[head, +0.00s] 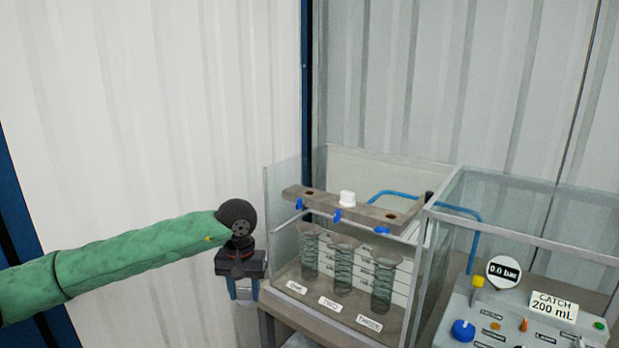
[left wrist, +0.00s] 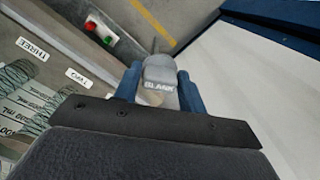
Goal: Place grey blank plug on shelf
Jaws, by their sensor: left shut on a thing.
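My left gripper (head: 243,288) hangs at the end of the green-sleeved arm, just left of the glass-walled bench. In the head view the plug is hard to make out between the fingers. No shelf can be clearly told apart from the bench (head: 330,318) in these views. My right gripper is in neither view.
A control panel (head: 500,320) is at the right. Red and green buttons (left wrist: 100,28) show in the wrist view.

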